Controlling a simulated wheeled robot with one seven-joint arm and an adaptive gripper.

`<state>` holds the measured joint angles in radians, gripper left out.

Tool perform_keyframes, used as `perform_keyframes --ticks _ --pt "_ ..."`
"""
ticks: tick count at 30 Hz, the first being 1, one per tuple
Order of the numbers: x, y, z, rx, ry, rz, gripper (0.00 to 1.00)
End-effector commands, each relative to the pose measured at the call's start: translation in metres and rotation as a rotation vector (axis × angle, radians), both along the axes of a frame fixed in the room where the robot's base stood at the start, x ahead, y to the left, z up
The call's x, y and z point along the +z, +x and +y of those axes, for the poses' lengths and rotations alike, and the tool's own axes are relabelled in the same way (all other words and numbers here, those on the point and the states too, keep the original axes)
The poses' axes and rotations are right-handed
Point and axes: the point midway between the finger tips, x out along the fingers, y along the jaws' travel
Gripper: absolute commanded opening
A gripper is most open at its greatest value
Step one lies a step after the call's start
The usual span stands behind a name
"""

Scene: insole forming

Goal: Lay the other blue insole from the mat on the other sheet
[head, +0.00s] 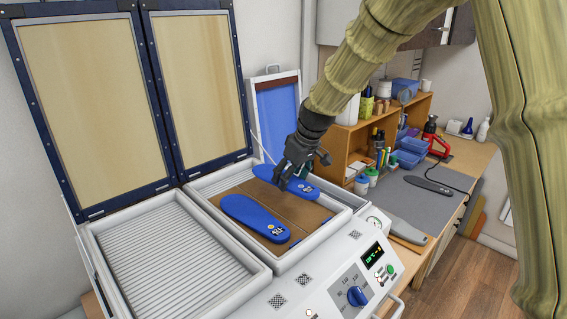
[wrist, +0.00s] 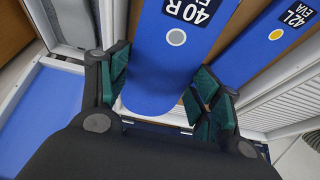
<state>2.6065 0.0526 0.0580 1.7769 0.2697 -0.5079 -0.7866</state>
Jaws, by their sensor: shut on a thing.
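My gripper (head: 294,172) is shut on a blue insole (head: 303,187) at the back right of the press's right bed. In the wrist view, my gripper (wrist: 160,85) has a finger on each side of this insole (wrist: 178,62), labelled 40 R with a grey dot. The insole is over a brown sheet (head: 318,204); I cannot tell whether it touches it. Another blue insole (head: 252,217) lies on the nearer brown sheet (head: 228,197). In the wrist view this insole (wrist: 258,52) reads 42 L, with a yellow dot. My fingers hide part of the held insole.
The press's lids (head: 85,105) stand open behind the beds. The left ribbed bed (head: 170,255) is empty. A control panel (head: 360,285) is in front. On the bench at right, a grey mat (head: 405,205) holds a dark flat object (head: 428,185), beside shelves and blue bins.

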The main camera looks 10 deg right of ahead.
Motion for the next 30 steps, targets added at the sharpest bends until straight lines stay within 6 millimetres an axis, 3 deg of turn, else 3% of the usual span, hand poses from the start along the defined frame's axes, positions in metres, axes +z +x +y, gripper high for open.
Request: perform_keyframes --ticks 10,24,30 --pt "-0.002 -0.019 0.006 0.008 -0.001 -0.016 0.49" --pt "-0.059 0.005 0.006 0.007 0.001 0.004 0.49" --pt "-0.059 0.0 0.004 0.005 0.001 -0.001 0.49"
